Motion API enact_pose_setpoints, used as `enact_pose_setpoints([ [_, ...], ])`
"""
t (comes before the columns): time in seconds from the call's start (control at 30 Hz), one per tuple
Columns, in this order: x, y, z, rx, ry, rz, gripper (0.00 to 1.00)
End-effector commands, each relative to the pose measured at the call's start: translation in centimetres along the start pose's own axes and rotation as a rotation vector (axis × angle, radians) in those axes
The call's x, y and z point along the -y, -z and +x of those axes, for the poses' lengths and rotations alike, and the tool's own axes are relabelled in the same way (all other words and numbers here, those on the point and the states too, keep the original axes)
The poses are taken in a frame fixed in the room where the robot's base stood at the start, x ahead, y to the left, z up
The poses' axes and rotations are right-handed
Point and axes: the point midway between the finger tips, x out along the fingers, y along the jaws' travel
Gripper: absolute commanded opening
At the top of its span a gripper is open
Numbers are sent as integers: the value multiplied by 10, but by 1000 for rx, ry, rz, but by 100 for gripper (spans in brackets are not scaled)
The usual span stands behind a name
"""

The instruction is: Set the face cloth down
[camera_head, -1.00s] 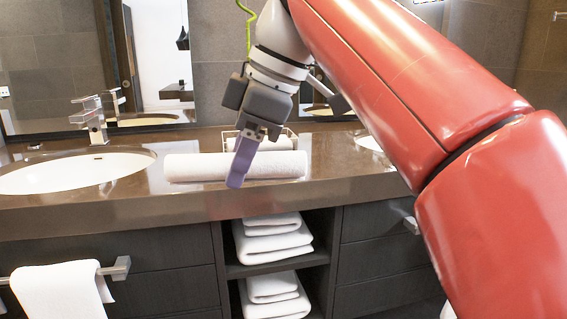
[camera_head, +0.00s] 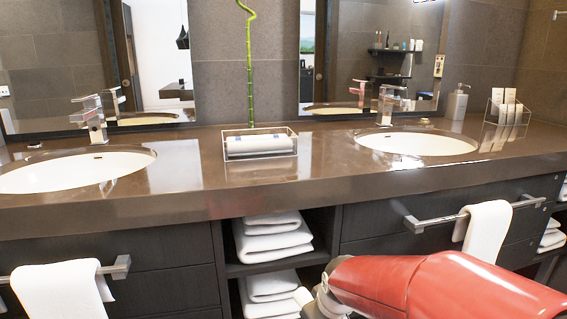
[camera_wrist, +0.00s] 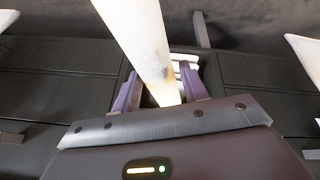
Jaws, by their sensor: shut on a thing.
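The face cloth (camera_wrist: 143,35) is a long white roll between the two purple fingers of my gripper (camera_wrist: 160,84) in the wrist view. My gripper is shut on it. The roll runs up from the fingers to the top edge of that view. The dark cabinet fronts lie beyond it. In the head view my gripper and the held roll are out of sight; only my arm shows at the lower right.
The brown counter (camera_head: 190,200) has two sinks, left (camera_head: 70,172) and right (camera_head: 418,144). A clear tray (camera_head: 292,142) holding a smaller white roll (camera_head: 258,144) stands between them. The counter front there is clear. Folded towels (camera_head: 270,238) fill open shelves below. Towel bars (camera_head: 425,222) stick out.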

Motion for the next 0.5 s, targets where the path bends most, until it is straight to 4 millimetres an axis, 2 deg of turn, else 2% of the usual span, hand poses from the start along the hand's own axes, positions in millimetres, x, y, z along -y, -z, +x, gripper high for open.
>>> enact_pose_setpoints([
  [0.03,-5,-11,23,19,-18,51,22],
  [0.1,-10,-19,44,25,-43,109,22],
  [0.5,-30,-50,121,55,-134,317,22],
])
